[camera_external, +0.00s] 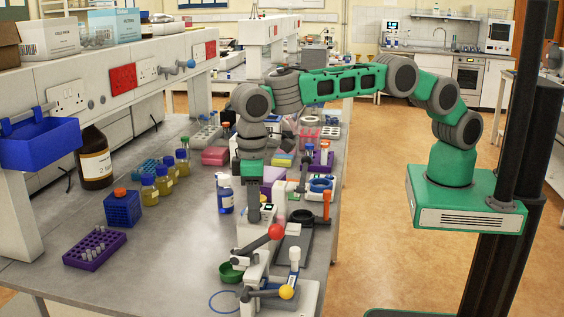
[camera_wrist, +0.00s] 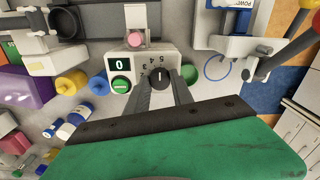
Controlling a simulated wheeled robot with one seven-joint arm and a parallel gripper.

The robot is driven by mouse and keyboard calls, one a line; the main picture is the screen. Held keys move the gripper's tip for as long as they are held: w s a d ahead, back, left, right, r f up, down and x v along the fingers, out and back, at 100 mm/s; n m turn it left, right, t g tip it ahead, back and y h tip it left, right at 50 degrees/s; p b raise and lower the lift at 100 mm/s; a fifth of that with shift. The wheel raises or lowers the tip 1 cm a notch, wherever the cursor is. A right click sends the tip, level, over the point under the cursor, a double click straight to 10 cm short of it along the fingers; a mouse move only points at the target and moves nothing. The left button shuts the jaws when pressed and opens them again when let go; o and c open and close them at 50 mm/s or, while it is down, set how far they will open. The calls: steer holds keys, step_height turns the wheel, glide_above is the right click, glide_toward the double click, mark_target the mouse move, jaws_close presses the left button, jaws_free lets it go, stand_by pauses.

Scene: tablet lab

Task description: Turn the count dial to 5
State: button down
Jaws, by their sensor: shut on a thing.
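The black count dial (camera_wrist: 160,73) is on the front right of a small white device (camera_wrist: 135,63) in the wrist view. My gripper (camera_wrist: 162,80) is shut on the dial, with one finger on each side. A pale mark on the dial runs roughly up and down in the picture. Small digits, apparently 5, 4 and 3, show beside it; the other digits are hidden or too small. A display (camera_wrist: 119,65) on the device reads 0. In the external view my gripper (camera_external: 253,217) points down at the device, and the dial is hidden there.
A green button (camera_wrist: 120,85) sits left of the dial. Levers with a red knob (camera_external: 276,231) and a yellow knob (camera_external: 286,292) stand in front of my gripper. A blue-labelled bottle (camera_external: 226,198) is close on its left. The bench's left middle is clearer.

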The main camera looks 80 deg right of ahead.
steer(key=shift+m, duration=0.5)
steer(key=c, duration=1.1)
jaws_free()
steer(key=shift+r, duration=0.1)
step_height(320, 180, up, 8)
steer(key=shift+f+b, duration=0.25)
steer(key=shift+b, duration=0.2)
